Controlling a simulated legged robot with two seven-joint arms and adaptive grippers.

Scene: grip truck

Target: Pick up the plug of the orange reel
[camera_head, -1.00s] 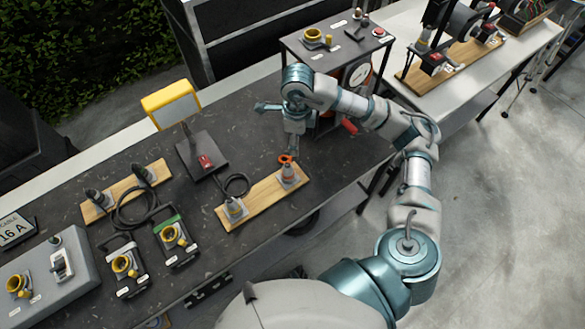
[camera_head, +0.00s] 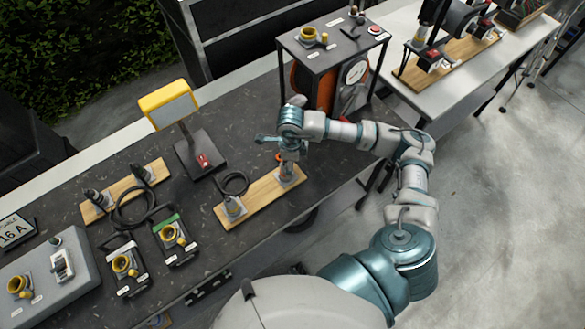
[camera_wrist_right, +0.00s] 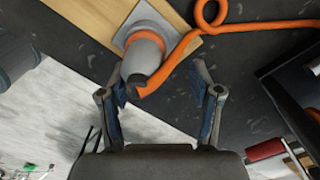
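The orange reel (camera_head: 302,82) sits inside a black frame box at the back of the dark bench. Its grey plug (camera_head: 287,174) stands in a holder on the right end of a wooden board (camera_head: 262,197). In the right wrist view the plug (camera_wrist_right: 143,58) has an orange cable (camera_wrist_right: 262,27) that loops off to the right. My right gripper (camera_head: 289,152) is just above the plug and partly hides it. In the right wrist view the gripper (camera_wrist_right: 160,78) is open, with the plug's end near its left finger. My left gripper is out of view.
A second grey plug (camera_head: 232,208) with a black cable stands on the board's left end. A yellow work lamp (camera_head: 170,104) stands to the left. A red-handled part (camera_wrist_right: 265,150) shows near the reel frame. Bare bench lies between board and frame.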

